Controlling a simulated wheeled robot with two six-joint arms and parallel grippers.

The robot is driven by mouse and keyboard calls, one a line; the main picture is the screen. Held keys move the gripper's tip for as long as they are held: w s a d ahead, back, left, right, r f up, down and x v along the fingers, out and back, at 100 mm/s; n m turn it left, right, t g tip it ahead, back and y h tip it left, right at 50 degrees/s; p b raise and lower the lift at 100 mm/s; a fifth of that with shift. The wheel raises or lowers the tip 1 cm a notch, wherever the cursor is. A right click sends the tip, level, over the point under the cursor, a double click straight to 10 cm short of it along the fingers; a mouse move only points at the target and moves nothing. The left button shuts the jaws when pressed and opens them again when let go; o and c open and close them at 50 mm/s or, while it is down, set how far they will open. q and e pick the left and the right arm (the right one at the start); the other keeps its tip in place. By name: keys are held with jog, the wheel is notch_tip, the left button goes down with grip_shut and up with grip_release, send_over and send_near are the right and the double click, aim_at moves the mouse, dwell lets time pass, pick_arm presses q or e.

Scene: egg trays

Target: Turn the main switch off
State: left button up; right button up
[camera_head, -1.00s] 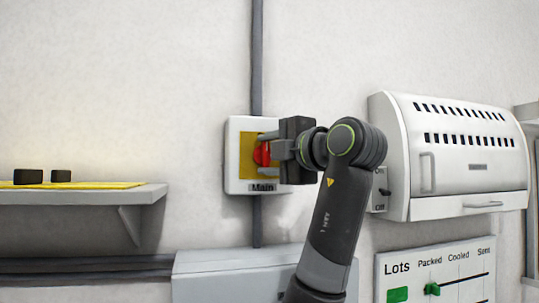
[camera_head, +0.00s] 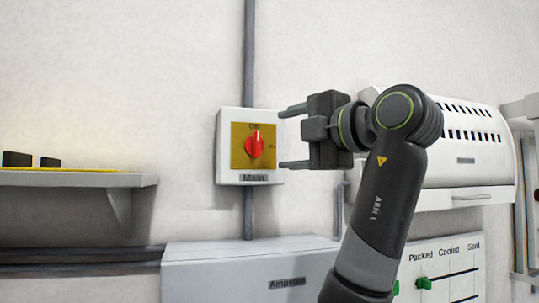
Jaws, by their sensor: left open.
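The main switch is a white box (camera_head: 222,150) on the wall with a yellow plate (camera_head: 238,158) and a red knob (camera_head: 255,145). A label at its bottom edge reads "Main". The knob stands about upright, with small lettering above it and to its right that is hard to read. My left gripper (camera_head: 293,137) is open and empty. Its two fingers point left, one above the other, near the box's right edge and apart from the knob. My right gripper is not in view.
A grey box labelled "Ampelvo" or similar (camera_head: 215,262) is below the switch. A shelf (camera_head: 75,180) with dark blocks is at left. A white vented cabinet (camera_head: 470,172) and a lot board with green sliders (camera_head: 465,258) are at right, partly behind my left arm.

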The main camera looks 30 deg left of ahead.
pick_arm(q)
jog(key=b+v, duration=0.1)
jog(key=v, duration=0.8)
jog(key=shift+b, duration=0.35)
jog(key=shift+a, duration=0.2)
